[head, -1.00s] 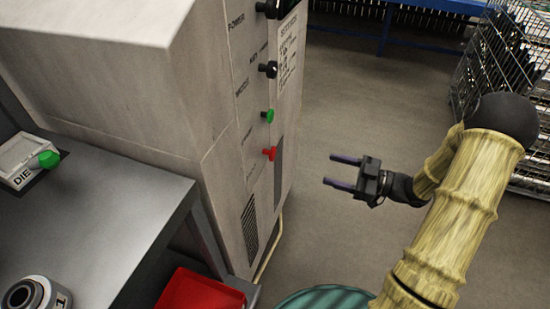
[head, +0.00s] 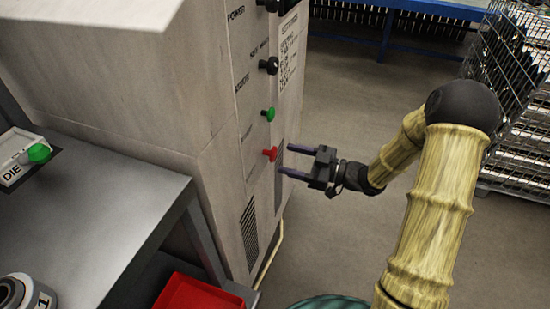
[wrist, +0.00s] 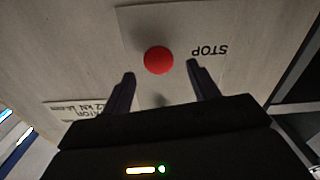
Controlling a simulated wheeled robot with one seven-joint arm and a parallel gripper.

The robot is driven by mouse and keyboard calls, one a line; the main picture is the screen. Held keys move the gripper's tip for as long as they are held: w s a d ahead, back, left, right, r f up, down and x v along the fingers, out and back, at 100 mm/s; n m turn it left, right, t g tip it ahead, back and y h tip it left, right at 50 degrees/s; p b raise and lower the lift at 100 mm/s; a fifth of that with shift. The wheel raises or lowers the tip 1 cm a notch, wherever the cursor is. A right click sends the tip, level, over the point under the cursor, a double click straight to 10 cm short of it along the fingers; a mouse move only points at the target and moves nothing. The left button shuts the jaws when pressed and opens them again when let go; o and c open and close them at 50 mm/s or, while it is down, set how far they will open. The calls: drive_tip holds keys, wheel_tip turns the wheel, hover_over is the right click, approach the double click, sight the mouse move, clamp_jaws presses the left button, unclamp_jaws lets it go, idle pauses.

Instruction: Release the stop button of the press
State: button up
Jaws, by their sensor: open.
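The red stop button (head: 270,154) sticks out from the side panel of the grey press cabinet (head: 215,120), below a green button. In the wrist view the red button (wrist: 158,60) shows as a round head beside an upside-down STOP label (wrist: 210,50). My gripper (head: 284,159) is open and empty, just right of the button in the head view, its fingers pointing at it. In the wrist view my two fingertips (wrist: 160,69) stand on either side of the button's line, a little short of it. I see no contact.
A green button (head: 268,114) and a black knob (head: 268,66) sit above on the same panel. A metal table (head: 110,215) with a green-buttoned DIE box (head: 25,158) is at left. A red bin (head: 195,293) stands below. Wire racks (head: 515,90) stand at right; the floor between is clear.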

sight(275, 155)
drive_tip(key=b+x, duration=0.1)
drive_tip(key=x, duration=0.4)
drive_tip(key=shift+w, duration=0.1)
drive_tip(key=shift+c, duration=0.2)
clamp_jaws()
drive_tip(key=shift+s+d+r+p, duration=0.1)
drive_tip(key=shift+s+d+p, duration=0.15)
drive_tip(key=shift+d+p, duration=0.45)
drive_tip(key=shift+d+f, duration=0.1)
drive_tip(key=shift+f, duration=0.1)
drive_tip(key=shift+o, duration=0.2)
unclamp_jaws()
drive_tip(key=shift+d, duration=0.1)
